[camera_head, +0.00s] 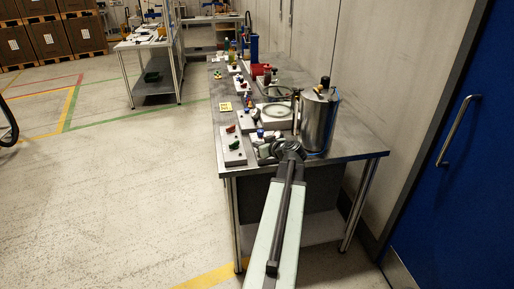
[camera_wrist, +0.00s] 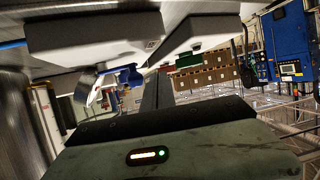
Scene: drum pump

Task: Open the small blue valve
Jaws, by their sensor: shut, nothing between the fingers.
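A small blue valve handle (camera_head: 261,133) shows near the front end of the workbench, just beyond my gripper (camera_head: 266,149). The wrist view is turned over, with the bench top above; there the blue handle (camera_wrist: 131,76) hangs beside a pale, shiny fitting, just left of my gripper's dark fingers (camera_wrist: 156,90). The fingers are shut and empty. I cannot tell whether they touch the handle. The valve's lower body is partly hidden by my gripper in the head view.
A steel drum (camera_head: 318,122) stands right of my wrist. A white panel with green and red handles (camera_head: 233,146) lies to the left; a green handle (camera_wrist: 188,60) shows in the wrist view. More fittings line the bench behind. Floor left of the bench (camera_head: 150,190) is clear.

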